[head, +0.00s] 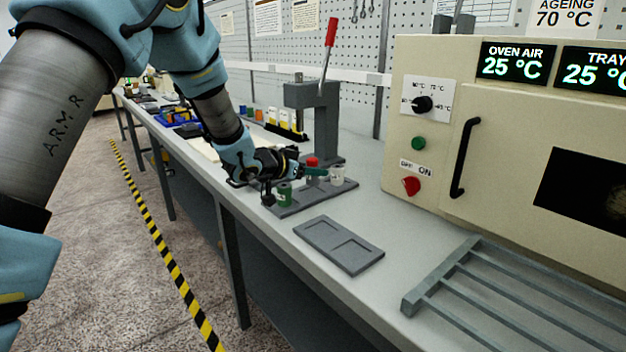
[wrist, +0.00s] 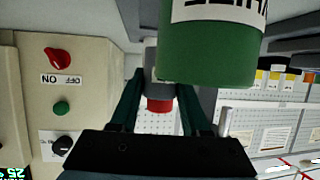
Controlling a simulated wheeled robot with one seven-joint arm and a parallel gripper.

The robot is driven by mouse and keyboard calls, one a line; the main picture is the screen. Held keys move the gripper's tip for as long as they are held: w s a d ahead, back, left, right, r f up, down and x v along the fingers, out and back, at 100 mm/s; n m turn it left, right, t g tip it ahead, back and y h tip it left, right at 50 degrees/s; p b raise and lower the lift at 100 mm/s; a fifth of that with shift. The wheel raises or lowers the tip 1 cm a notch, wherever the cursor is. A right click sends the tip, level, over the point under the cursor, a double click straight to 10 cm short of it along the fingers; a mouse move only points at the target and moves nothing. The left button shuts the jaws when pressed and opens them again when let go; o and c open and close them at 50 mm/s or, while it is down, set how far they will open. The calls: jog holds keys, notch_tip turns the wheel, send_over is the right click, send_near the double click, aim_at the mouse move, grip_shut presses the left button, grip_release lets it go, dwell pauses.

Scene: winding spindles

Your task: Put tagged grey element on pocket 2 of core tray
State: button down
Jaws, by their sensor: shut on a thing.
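My gripper (head: 318,171) is low over the dark base plate by the press, its fingers shut on a grey element with a red top (head: 312,161). In the wrist view, which is upside down, this element (wrist: 160,104) shows between the fingers. A green element (head: 284,194) with a white printed label stands left of it and looms large in the wrist view (wrist: 208,50). A pale grey element (head: 337,176) stands just right of the fingertips. A flat grey tray (head: 352,268) with two shallow, empty pockets lies in front on the bench; no pocket numbers are readable.
A lever press (head: 325,115) with a red handle stands right behind the gripper. The beige oven (head: 440,150) stands to the right, with a slatted grey rack (head: 470,285) before it. Bench space around the tray is clear. More containers stand farther left along the bench.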

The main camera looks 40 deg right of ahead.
aim_at(308, 181)
notch_tip(308, 181, down, 3)
jog(key=shift+r, duration=0.2)
jog(key=shift+a+f+b, duration=0.15)
jog(key=shift+f+b, duration=0.2)
jog(key=shift+f, duration=0.4)
jog(key=shift+c, duration=1.9)
grip_release()
jog(key=shift+s+f, duration=0.1)
jog(key=shift+f, duration=0.1)
jog(key=shift+r, duration=0.1)
jog(key=shift+a+r+p, duration=0.1)
jog(key=shift+r+p, duration=0.35)
jog(key=shift+r, duration=0.15)
jog(key=v, duration=0.4)
jog(key=b+v, duration=0.1)
jog(key=v, duration=0.2)
jog(key=b+v, duration=0.1)
jog(key=v, duration=0.3)
jog(key=shift+a+r, duration=0.2)
jog(key=shift+r, duration=0.25)
